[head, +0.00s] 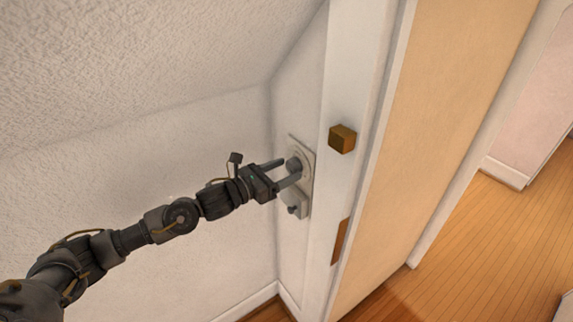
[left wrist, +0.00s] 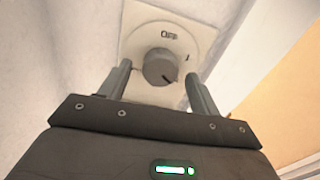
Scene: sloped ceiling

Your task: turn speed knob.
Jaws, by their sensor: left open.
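The speed knob (left wrist: 161,67) is a round grey dial with a dark pointer mark, on a pale wall plate (left wrist: 196,41) marked OFF above it. In the head view the knob (head: 294,164) sits on the plate (head: 308,160) on the narrow wall beside the door frame. My left gripper (head: 286,171) is open, its two fingers reaching to the plate on either side of the knob. In the left wrist view the gripper's fingers (left wrist: 160,84) stand left and right of the knob, with gaps showing. Whether the fingertips touch the plate cannot be told. My right gripper is not in view.
Below the knob plate is a second small fixture (head: 295,204) with a dark knob. A white door frame (head: 345,90) with a brass block (head: 342,138) stands right of the plate, next to a tan door panel (head: 440,110). The sloped wall is close on the left; wooden floor (head: 470,240) lies clear at right.

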